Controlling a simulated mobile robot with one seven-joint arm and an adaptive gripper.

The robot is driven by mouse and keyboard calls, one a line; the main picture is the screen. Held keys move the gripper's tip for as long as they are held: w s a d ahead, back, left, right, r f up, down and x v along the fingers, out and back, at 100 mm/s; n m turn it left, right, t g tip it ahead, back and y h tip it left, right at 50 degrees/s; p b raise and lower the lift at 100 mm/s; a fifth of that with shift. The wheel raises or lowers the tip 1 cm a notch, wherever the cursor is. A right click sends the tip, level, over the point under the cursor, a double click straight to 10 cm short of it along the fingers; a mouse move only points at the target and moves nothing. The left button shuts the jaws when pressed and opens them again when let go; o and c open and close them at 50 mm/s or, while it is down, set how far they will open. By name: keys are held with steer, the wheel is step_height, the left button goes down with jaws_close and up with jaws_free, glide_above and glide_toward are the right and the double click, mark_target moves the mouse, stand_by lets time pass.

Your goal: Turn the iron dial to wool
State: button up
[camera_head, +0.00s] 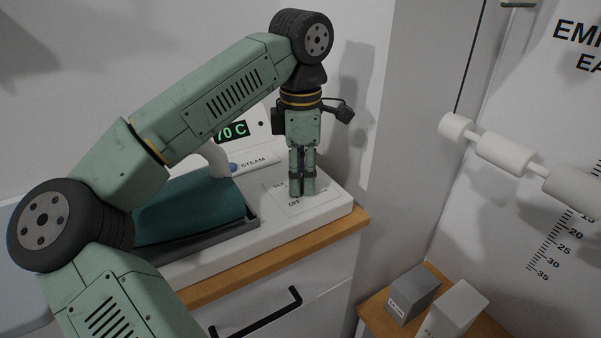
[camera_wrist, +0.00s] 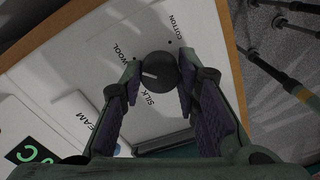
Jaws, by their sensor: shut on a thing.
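The dark round iron dial (camera_wrist: 163,80) sits on a white panel in the wrist view, between my two fingers. Its white pointer mark is on its left half and points left, between the WOOL label (camera_wrist: 124,53) and the SILK label (camera_wrist: 152,98). The COTTON label (camera_wrist: 178,25) is beyond the dial. My gripper (camera_head: 302,190) points straight down over the white iron station (camera_head: 335,207), shut on the dial. In the head view the fingers hide the dial. The SILK and OFF labels show partly beside them.
A teal iron-like body (camera_head: 190,212) rests in a grey tray left of my gripper. A display (camera_head: 231,132) reading 70 C and a blue STEAM button (camera_head: 233,167) stand behind. Grey boxes (camera_head: 413,293) are lower right. A wall is close right of the station.

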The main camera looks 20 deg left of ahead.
stand_by(0.4)
steer(key=o, duration=1.2)
steer(key=shift+c, duration=0.2)
step_height(320, 180, up, 8)
steer(key=shift+f, duration=0.25)
